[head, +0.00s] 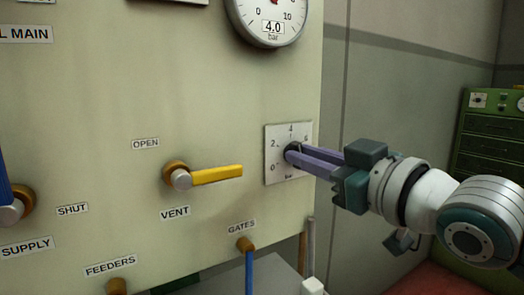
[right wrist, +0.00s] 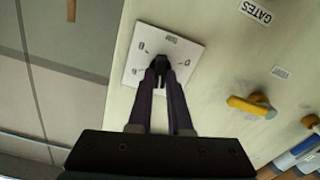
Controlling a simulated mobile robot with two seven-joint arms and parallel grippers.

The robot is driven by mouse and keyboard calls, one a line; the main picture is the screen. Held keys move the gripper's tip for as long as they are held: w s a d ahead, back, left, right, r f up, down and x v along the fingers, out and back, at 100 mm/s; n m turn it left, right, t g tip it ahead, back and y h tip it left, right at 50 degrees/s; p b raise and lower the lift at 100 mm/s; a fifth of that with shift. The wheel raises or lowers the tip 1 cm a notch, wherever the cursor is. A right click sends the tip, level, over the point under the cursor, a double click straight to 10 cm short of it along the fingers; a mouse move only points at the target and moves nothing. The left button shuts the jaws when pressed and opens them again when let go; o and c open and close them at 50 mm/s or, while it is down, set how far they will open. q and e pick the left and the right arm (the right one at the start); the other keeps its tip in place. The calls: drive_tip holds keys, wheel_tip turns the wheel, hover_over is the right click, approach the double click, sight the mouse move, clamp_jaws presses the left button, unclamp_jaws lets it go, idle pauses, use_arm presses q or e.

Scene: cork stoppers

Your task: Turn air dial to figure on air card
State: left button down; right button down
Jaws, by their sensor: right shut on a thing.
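The air dial is a dark knob (right wrist: 161,62) on a pale square plate (head: 273,138) at the right edge of the cream panel. The plate carries figures; 0, 2, 4 and 6 show in the head view. My right gripper (head: 293,152) reaches in from the right, its two purple fingers shut on the knob. In the right wrist view the fingers (right wrist: 161,72) close around the knob, and the plate (right wrist: 138,62) lies behind it. The fingers partly hide the knob, so its pointer cannot be read. No card marked as the air card is legible. My left gripper is not in view.
A round gauge (head: 268,12) above bears "4.0 bar". A yellow VENT lever (head: 216,174) lies horizontal left of the dial. A blue GATES lever (head: 249,272) hangs below, and a blue supply lever (head: 5,185) is at far left. A green cabinet (head: 490,140) stands right.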

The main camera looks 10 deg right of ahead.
drive_tip(key=n+p, duration=0.1)
drive_tip(key=n, duration=0.7)
drive_tip(key=shift+a+f+n, duration=0.1)
drive_tip(key=shift+n, duration=0.2)
idle(0.5)
drive_tip(key=c, duration=0.8)
unclamp_jaws()
drive_tip(key=shift+c, duration=0.2)
drive_tip(key=shift+s, duration=0.1)
